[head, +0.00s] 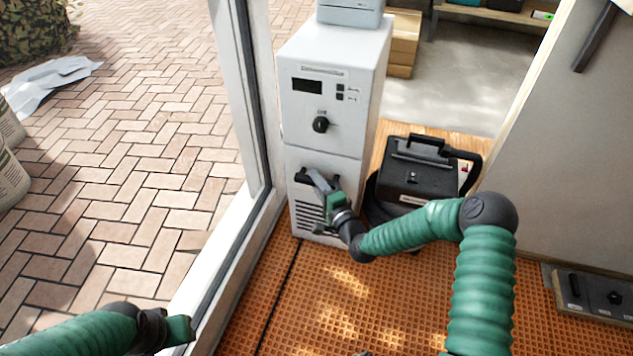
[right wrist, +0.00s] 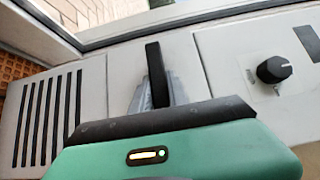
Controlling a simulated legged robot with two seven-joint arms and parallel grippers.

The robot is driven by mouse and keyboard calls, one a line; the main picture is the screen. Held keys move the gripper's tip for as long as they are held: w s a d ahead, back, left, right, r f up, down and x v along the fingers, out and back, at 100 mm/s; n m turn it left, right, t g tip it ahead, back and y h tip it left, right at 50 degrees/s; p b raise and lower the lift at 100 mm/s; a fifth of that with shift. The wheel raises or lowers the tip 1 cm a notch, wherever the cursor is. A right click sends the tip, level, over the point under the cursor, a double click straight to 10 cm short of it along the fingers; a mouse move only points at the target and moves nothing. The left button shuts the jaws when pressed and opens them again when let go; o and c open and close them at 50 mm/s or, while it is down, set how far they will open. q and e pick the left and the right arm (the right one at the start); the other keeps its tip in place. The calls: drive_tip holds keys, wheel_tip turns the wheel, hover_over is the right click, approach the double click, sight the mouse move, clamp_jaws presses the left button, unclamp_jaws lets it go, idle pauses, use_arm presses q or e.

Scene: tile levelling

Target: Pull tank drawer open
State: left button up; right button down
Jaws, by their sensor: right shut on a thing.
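A white upright unit (head: 325,85) stands by the door frame. Its lower front panel, the tank drawer (head: 346,176), has a dark bar handle (head: 302,175) above black vent slots. The panel looks flush with the body. My right gripper (head: 318,182) is shut on the handle. In the right wrist view the black handle (right wrist: 155,72) stands up beyond the gripper's dark edge, with a grey finger beside it. The fingertips are partly hidden. My left gripper (head: 180,330) is low at the left, away from the unit, and its jaws are not clear.
A black case-like machine (head: 415,172) stands close to the unit's right side. A white door frame (head: 245,100) runs along its left. The orange grid floor (head: 345,300) in front is clear. A dark-topped box (head: 600,292) lies at the far right.

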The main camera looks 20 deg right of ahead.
use_arm(q)
drive_tip(key=shift+r, duration=0.1)
use_arm(e)
drive_tip(key=shift+s+a+f, duration=0.1)
drive_tip(key=shift+s+f, duration=0.05)
drive_tip(key=shift+s, duration=0.05)
idle(0.5)
